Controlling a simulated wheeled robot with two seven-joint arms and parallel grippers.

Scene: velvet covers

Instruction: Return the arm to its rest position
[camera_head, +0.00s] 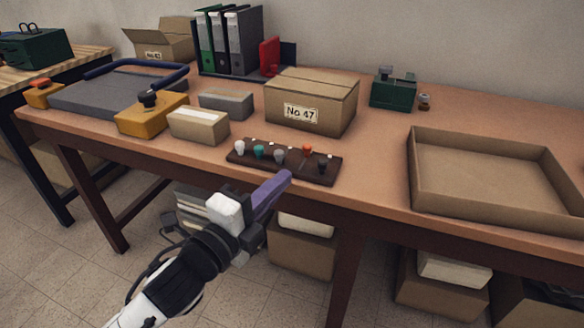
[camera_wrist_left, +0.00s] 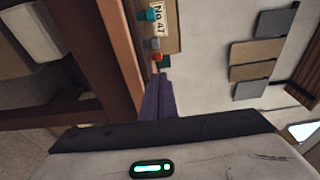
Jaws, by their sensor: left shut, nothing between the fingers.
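My left gripper (camera_head: 284,179) reaches in from the bottom left in the head view. Its purple fingers are shut with nothing between them. The fingertips appear near the table's front edge, just in front of the dark peg board (camera_head: 325,176). The fingers also show in the left wrist view (camera_wrist_left: 157,98), pointing toward the pegs and the box labelled No 47. My right gripper is in neither view.
Boxes (camera_head: 300,255) stand under the table.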

